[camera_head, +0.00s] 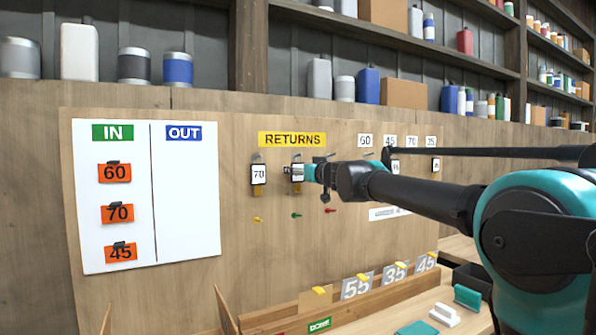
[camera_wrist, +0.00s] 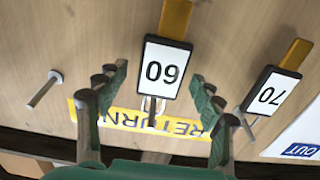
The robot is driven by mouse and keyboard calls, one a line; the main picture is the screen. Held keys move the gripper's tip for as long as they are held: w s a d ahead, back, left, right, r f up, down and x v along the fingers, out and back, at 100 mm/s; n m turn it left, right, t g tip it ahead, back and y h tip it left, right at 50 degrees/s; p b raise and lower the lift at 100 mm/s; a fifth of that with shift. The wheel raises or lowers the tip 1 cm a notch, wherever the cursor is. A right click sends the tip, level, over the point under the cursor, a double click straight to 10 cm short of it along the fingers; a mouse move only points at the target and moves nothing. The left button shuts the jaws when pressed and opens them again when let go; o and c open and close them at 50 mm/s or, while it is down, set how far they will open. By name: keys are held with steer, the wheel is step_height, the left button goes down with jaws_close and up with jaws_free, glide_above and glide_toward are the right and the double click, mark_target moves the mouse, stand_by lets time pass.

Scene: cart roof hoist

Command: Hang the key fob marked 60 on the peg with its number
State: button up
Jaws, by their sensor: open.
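The fob marked 60 (camera_head: 297,174) hangs on a peg under the RETURNS sign. In the wrist view, which is upside down, the 60 fob (camera_wrist: 162,70) shows its white face, dark frame and yellow tab. My gripper (camera_head: 307,173) is open in front of it. In the wrist view my gripper's fingers (camera_wrist: 158,98) stand apart on either side of the fob, with gaps at both sides. The 60 label (camera_head: 365,140) is on the board to the right, at the left end of a row of number labels; the peg below it is small, its details unclear.
The 70 fob (camera_head: 258,174) hangs close beside the 60 fob; it also shows in the wrist view (camera_wrist: 270,95). A bare peg (camera_wrist: 45,88) is on the other side. Two fobs hang under the number labels, partly behind my arm. A white IN/OUT board (camera_head: 185,200) is left.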

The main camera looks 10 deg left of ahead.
mark_target(298, 164)
steer(key=shift+w+a, duration=0.3)
steer(key=shift+w, duration=0.1)
steer(key=c, duration=1.4)
steer(key=shift+r, duration=0.35)
steer(key=shift+s+d, duration=0.1)
steer(key=shift+s+d+r, duration=0.2)
steer(key=shift+s+d, duration=0.2)
steer(key=shift+s, duration=0.25)
steer(key=shift+s+d+r, duration=0.2)
steer(key=shift+s+d, duration=0.25)
steer(key=shift+s, duration=0.15)
steer(key=shift+s+d+r, duration=0.2)
steer(key=shift+s+d, duration=0.2)
steer(key=shift+s, duration=0.25)
